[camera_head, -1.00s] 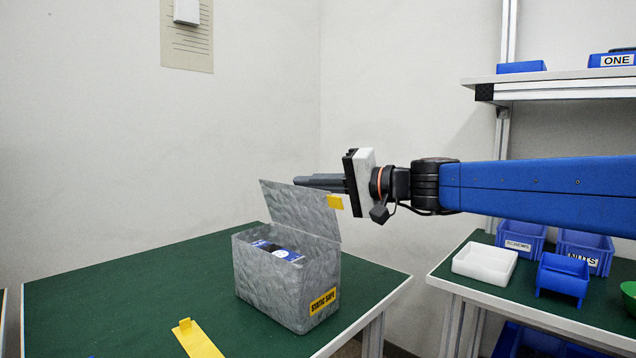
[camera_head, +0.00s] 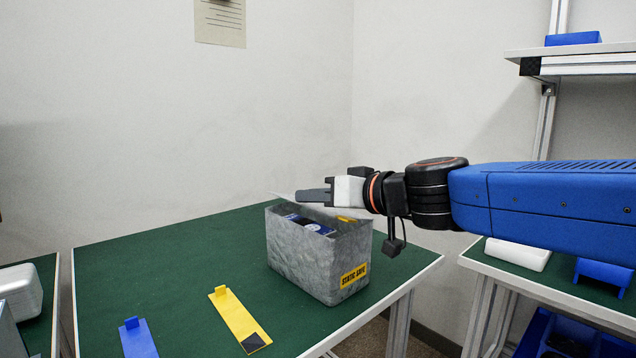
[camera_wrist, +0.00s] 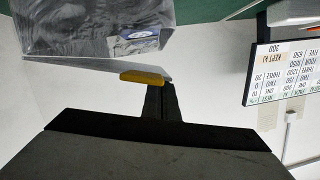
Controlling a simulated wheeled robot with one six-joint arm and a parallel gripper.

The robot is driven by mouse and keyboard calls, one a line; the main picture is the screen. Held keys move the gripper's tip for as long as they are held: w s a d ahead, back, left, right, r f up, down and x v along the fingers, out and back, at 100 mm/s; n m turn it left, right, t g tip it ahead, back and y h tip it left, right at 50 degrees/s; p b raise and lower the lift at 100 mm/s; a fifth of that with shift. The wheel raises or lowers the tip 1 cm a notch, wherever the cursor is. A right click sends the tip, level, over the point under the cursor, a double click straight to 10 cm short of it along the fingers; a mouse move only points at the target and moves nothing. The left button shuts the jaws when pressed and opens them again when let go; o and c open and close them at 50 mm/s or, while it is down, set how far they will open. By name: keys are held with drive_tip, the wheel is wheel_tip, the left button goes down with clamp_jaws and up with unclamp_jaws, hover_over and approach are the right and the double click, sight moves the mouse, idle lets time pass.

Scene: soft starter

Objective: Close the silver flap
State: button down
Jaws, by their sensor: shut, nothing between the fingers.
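The grey marbled box (camera_head: 308,265) stands on the green table with a yellow STATIC SAFE label; a blue and white item (camera_head: 308,225) lies inside. Its silver flap (camera_head: 284,194) shows as a thin, nearly edge-on sheet above the opening, with a gap below it. The flap's yellow tab (camera_head: 347,219) shows below my gripper. My gripper (camera_head: 300,196) is shut and empty, pointing left at the flap. In the wrist view the flap (camera_wrist: 95,66) is a pale strip, and my fingertips (camera_wrist: 160,84) are at its tabbed edge. I cannot tell whether they touch.
A yellow strip (camera_head: 235,315) and a blue strip (camera_head: 138,340) lie on the green table (camera_head: 180,270) in front of the box. A white case (camera_head: 20,292) stands at far left. A second table with a white tray (camera_head: 517,254) is at right, below a shelf (camera_head: 580,55).

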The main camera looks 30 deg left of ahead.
sight(306, 233)
drive_tip(key=shift+s+a+f+n+t, duration=0.1)
drive_tip(key=shift+s+f+n+t, duration=0.15)
drive_tip(key=shift+f+n, duration=0.25)
drive_tip(key=shift+s+a+f+n+t, duration=0.1)
drive_tip(key=shift+s+f+n+t, duration=0.15)
drive_tip(key=shift+f, duration=0.95)
drive_tip(key=shift+r, duration=0.9)
wheel_tip(306, 233, up, 2)
drive_tip(key=shift+r, duration=0.1)
drive_tip(key=v, duration=1)
drive_tip(key=shift+r, duration=0.2)
